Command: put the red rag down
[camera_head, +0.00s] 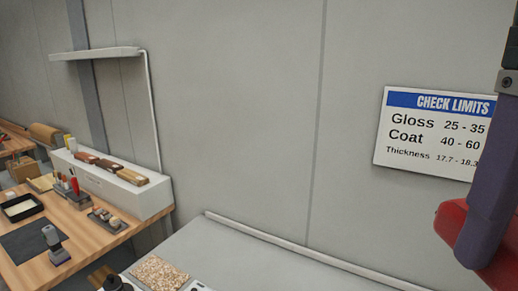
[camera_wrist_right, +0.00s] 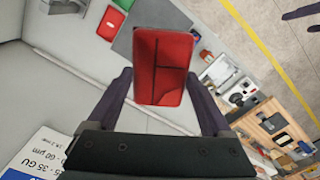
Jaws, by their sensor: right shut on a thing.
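The red rag (camera_wrist_right: 165,66) is held between the two purple fingers of my right gripper (camera_wrist_right: 160,88) in the right wrist view. It looks like a flat, creased red piece. In the head view my right gripper (camera_head: 490,215) comes in at the right edge, with part of the red rag (camera_head: 450,222) showing behind the finger. It is held up in front of the wall, below the sign. Two dark prongs that look like my left gripper (camera_wrist_right: 306,20) show apart at the top right corner of the right wrist view; nothing shows between them.
A wooden bench (camera_head: 92,232) with tools and a black tray (camera_head: 21,208) stands at left. A speckled pad (camera_head: 158,272) lies at the bottom of the head view. A check-limits sign (camera_head: 425,160) hangs on the wall. A red item (camera_wrist_right: 110,22) lies below in the wrist view.

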